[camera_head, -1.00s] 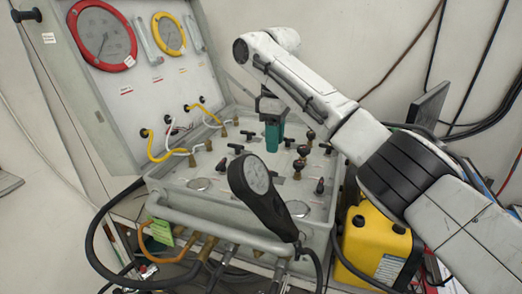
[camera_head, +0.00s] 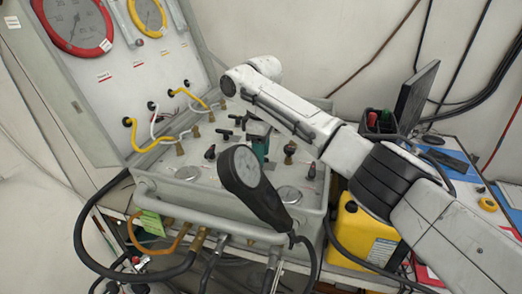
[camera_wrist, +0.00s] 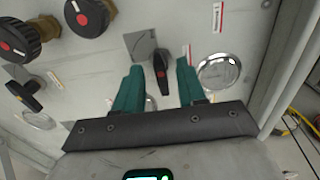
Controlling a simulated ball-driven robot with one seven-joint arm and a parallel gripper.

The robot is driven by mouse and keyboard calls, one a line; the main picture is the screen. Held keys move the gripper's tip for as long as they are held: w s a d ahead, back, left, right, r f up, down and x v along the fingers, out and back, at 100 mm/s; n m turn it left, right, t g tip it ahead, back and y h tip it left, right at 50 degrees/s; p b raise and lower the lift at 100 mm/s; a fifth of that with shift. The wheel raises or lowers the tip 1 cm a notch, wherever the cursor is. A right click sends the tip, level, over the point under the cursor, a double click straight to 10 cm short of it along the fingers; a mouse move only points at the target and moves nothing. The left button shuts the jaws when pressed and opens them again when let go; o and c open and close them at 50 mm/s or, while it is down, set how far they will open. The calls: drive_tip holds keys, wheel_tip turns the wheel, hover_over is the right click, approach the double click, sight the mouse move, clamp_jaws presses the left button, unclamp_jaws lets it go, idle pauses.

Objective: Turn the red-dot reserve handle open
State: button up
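In the wrist view a black lever handle with a red dot (camera_wrist: 161,68) stands on the grey panel, pointing roughly along the finger direction. My gripper (camera_wrist: 158,72) is open, with one teal finger on each side of the handle. A gap shows between the handle and both fingers; I cannot tell how deep the fingers reach. In the head view my gripper (camera_head: 260,142) is low over the panel (camera_head: 170,198), partly behind the black handheld gauge (camera_head: 247,170), and the handle between its fingers cannot be made out.
A round metal disc (camera_wrist: 219,71) lies close right. In the head view, hoses (camera_head: 140,258) hang in front and a yellow case (camera_head: 365,232) stands right.

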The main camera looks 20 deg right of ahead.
drive_tip(key=shift+f, duration=0.15)
clamp_jaws()
idle(0.4)
